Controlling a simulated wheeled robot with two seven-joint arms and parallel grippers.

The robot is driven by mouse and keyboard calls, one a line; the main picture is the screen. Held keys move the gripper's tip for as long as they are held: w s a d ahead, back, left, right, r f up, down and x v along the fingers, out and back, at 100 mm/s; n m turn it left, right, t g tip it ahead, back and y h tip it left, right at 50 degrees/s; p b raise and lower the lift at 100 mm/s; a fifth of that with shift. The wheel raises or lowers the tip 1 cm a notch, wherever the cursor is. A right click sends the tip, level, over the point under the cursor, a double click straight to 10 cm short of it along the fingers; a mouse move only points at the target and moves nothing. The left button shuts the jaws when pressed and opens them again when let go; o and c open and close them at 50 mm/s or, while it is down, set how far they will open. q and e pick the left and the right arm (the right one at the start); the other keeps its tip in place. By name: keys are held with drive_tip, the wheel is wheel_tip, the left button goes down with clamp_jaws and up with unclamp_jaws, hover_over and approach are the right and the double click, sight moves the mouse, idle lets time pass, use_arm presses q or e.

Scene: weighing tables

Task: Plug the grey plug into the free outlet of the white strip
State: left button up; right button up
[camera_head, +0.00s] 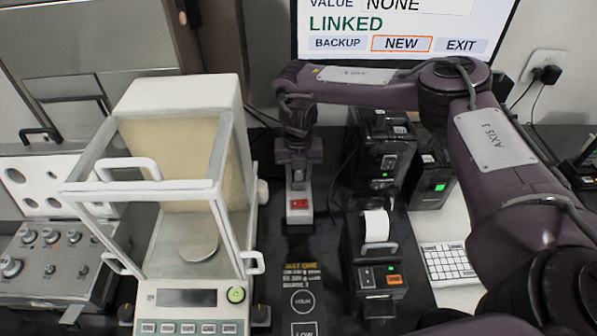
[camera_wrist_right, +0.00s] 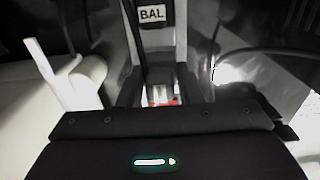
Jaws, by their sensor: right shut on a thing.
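The white strip (camera_head: 299,216) lies on the dark bench in the middle of the head view, with a red switch at its near end. My right gripper (camera_head: 299,178) points down over the strip's far part and hides it. In the wrist view my right gripper (camera_wrist_right: 159,92) is shut on a grey body, seemingly the grey plug (camera_wrist_right: 158,74), with a BAL tag beyond it. Red from the strip's switch shows just below the fingers. The outlets are hidden, and I cannot tell whether the plug touches the strip. My left gripper is not in view.
A balance (camera_head: 180,294) with a glass shield stands close left of the strip. A small printer (camera_head: 376,262) and black boxes (camera_head: 384,152) stand to the right. A screen (camera_head: 395,28) is behind my arm. A labelled dark mat (camera_head: 302,275) lies in front of the strip.

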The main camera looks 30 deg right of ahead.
drive_tip(key=shift+p, duration=0.3)
idle(0.6)
drive_tip(key=shift+f+b, duration=0.45)
drive_tip(key=shift+f, duration=0.45)
idle(0.4)
drive_tip(key=o, duration=1.1)
drive_tip(key=shift+c, duration=0.2)
drive_tip(key=shift+s, duration=0.1)
